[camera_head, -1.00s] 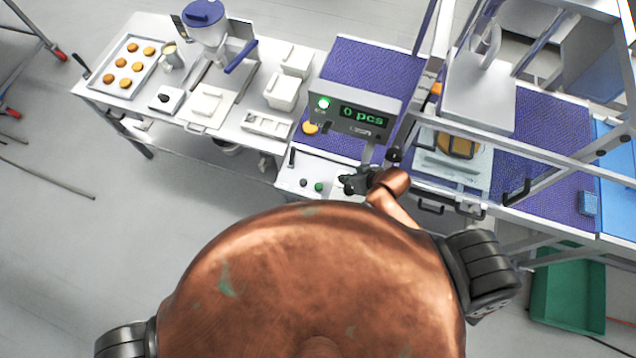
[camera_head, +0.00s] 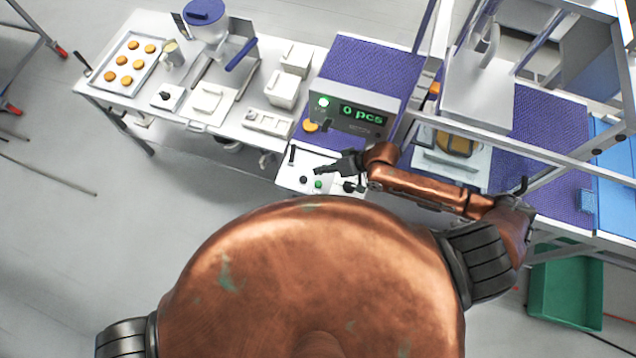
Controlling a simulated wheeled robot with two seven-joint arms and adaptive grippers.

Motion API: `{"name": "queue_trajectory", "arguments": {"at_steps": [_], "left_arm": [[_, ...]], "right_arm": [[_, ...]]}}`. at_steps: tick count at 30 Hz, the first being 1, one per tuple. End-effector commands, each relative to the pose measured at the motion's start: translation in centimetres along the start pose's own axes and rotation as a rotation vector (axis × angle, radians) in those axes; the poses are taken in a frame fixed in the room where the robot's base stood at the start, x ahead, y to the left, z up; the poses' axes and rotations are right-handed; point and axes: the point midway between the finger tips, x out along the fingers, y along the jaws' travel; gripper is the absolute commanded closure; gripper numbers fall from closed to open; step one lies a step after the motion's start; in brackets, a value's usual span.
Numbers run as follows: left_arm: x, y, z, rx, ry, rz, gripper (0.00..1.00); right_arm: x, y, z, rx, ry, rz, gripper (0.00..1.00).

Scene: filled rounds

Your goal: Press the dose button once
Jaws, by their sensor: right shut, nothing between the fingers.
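My right gripper (camera_head: 318,171) is shut and empty, its fingers pointing left over the white control panel (camera_head: 290,186) at the front of the conveyor. Just below the fingertips on the panel is a green button (camera_head: 318,184), with a black knob (camera_head: 303,180) to its left. Another dark control (camera_head: 349,186) is partly under my wrist. No label tells which is the dose button. Contact with the panel cannot be made out. My left gripper is out of view.
A display (camera_head: 362,114) reads "0 pcs" behind my gripper. A tray of filled rounds (camera_head: 152,76) lies at the far left. White tubs (camera_head: 283,90) stand mid-table. A metal frame (camera_head: 540,152) spans the blue conveyor at right, close to my right arm.

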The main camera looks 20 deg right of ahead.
Motion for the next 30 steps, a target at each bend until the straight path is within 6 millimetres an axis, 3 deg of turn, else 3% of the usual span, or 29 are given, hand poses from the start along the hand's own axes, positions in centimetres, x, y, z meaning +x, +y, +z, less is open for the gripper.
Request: {"name": "queue_trajectory", "arguments": {"at_steps": [19, 30], "left_arm": [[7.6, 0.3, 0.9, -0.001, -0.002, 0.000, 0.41], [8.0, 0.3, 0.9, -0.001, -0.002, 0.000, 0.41]], "right_arm": [[4.6, 3.4, 3.4, -0.001, 0.000, 0.000, 1.00], [6.0, 4.4, 4.4, -0.001, 0.001, 0.000, 1.00]]}}
